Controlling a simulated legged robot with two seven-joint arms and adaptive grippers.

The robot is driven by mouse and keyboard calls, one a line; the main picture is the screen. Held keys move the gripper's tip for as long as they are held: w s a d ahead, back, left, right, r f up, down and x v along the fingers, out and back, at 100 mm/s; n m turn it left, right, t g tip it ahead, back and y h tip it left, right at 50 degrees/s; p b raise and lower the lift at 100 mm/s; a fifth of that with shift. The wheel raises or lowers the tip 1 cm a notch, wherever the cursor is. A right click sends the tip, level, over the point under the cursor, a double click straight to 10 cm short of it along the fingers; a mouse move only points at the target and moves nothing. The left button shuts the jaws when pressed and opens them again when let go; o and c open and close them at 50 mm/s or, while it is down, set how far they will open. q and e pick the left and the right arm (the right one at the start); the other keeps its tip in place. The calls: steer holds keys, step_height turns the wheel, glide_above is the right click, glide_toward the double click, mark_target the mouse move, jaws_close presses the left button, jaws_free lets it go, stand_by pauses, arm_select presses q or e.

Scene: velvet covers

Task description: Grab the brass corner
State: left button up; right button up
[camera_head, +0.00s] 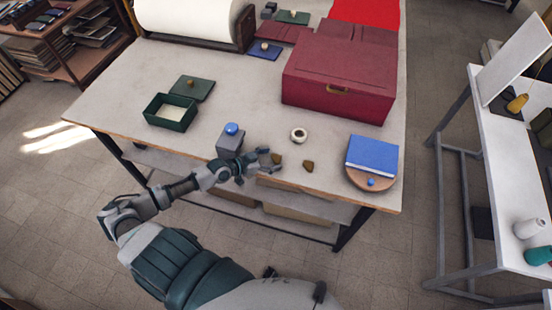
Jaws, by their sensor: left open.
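Two small brownish-gold pieces that look like brass corners lie near the front edge of the grey table (120,95) in the head view. One brass corner (277,159) is right at the fingertips of my left gripper (268,161). The other brass corner (308,166) lies a little to its right, clear of the gripper. My left gripper is open, reaching in from the left with its fingers pointing right. I cannot tell whether a finger touches the nearer piece. My right gripper is not in view.
A grey block with a blue knob (231,129) stands just behind my left wrist. A blue book (372,155) rests on a round wooden board at right. A large red box (338,82) and a green open box (170,112) stand farther back.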

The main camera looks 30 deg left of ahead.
arm_select(q)
steer(key=shift+w+f, duration=0.15)
steer(key=shift+w, duration=0.15)
steer(key=shift+d, duration=0.4)
steer(key=c, duration=1)
steer(key=shift+a, duration=0.1)
arm_select(e)
steer(key=shift+d, duration=0.4)
